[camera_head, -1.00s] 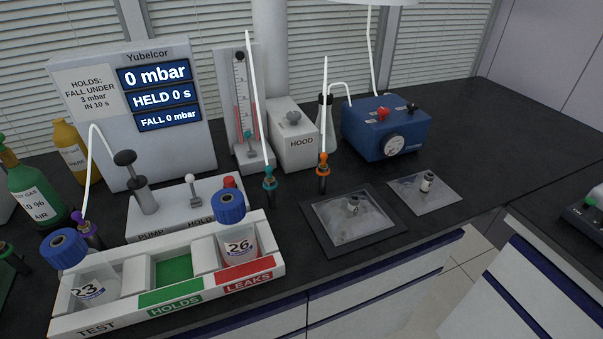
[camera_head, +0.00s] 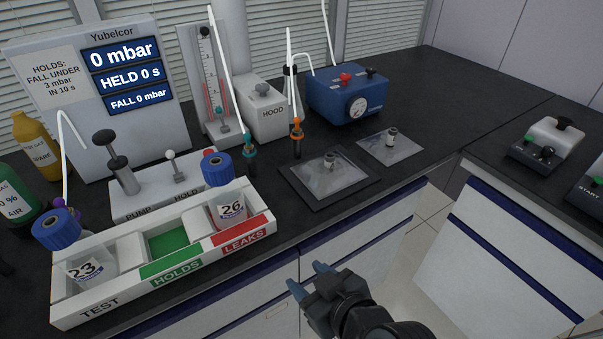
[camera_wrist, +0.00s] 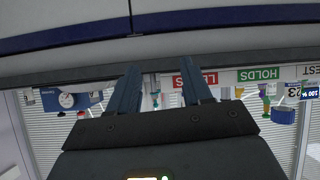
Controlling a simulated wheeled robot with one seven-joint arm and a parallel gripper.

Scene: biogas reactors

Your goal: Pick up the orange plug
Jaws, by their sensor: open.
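The orange plug (camera_head: 297,130) stands upright on the black bench with a white tube rising from its top. It is behind the grey mat's left edge and right of the teal plug (camera_head: 249,150). My gripper (camera_head: 308,280) is open and empty in front of the bench, below and well short of the orange plug. In the wrist view my two blue-grey fingers (camera_wrist: 154,95) are spread, with the bench edge and an upside-down scene beyond. The teal plug (camera_wrist: 155,98) shows between them there; I cannot make out the orange plug in that view.
A test rack (camera_head: 95,307) with bottles stands left of the orange plug. The hood block (camera_head: 262,112) and blue pump (camera_head: 346,95) are behind it. A dark-framed mat (camera_head: 328,175) with a small fitting lies in front right.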

